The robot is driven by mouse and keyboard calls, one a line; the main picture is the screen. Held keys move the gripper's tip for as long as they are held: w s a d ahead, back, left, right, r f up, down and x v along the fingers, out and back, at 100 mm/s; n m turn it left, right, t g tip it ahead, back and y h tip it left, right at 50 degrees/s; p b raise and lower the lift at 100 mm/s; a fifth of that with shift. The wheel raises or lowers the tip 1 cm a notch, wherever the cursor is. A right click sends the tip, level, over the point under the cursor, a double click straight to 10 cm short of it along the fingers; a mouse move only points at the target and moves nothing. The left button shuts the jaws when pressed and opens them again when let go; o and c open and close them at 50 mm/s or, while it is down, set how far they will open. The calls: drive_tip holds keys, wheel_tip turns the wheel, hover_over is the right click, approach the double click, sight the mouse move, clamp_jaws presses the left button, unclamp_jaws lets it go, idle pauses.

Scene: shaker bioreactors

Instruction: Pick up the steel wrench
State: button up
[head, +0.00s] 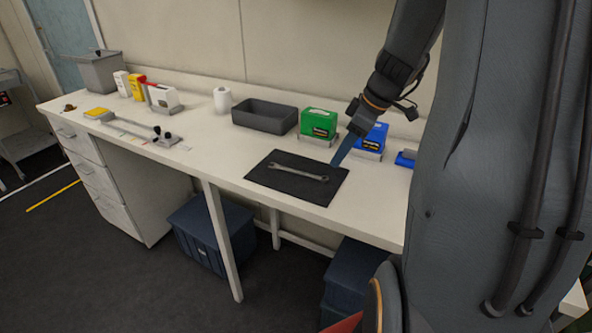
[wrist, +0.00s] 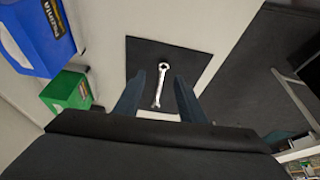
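The steel wrench (head: 299,172) lies flat on a dark mat (head: 282,186) on the white bench in the head view. It also shows in the wrist view (wrist: 161,84), on the mat (wrist: 143,54), lying between the two fingers as seen from the wrist. My gripper (head: 342,152) is above the bench near the right side of the mat, apart from the wrench. In the wrist view my gripper (wrist: 157,96) has its two blue fingers spread with nothing between them at their tips.
A green box (head: 319,122) and a blue box (head: 374,136) stand behind the mat on the bench. A dark grey bin (head: 265,117) sits left of the green box. The white bench top (head: 225,155) left of the mat is clear. Blue crates (head: 212,232) stand under the bench.

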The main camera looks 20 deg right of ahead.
sight(322, 179)
drive_tip(key=x, duration=0.2)
drive_tip(key=shift+a+f+p, duration=0.15)
drive_tip(key=shift+f+p, duration=0.1)
drive_tip(key=shift+p, duration=0.05)
drive_tip(key=x, duration=0.2)
drive_tip(key=p+x, duration=0.1)
drive_tip(key=x, duration=0.1)
drive_tip(key=shift+s+a+p, duration=0.1)
drive_tip(key=shift+a+p, duration=0.2)
drive_tip(key=shift+a, duration=0.05)
drive_tip(key=shift+a+f, duration=0.1)
drive_tip(key=shift+f, duration=0.3)
clamp_jaws()
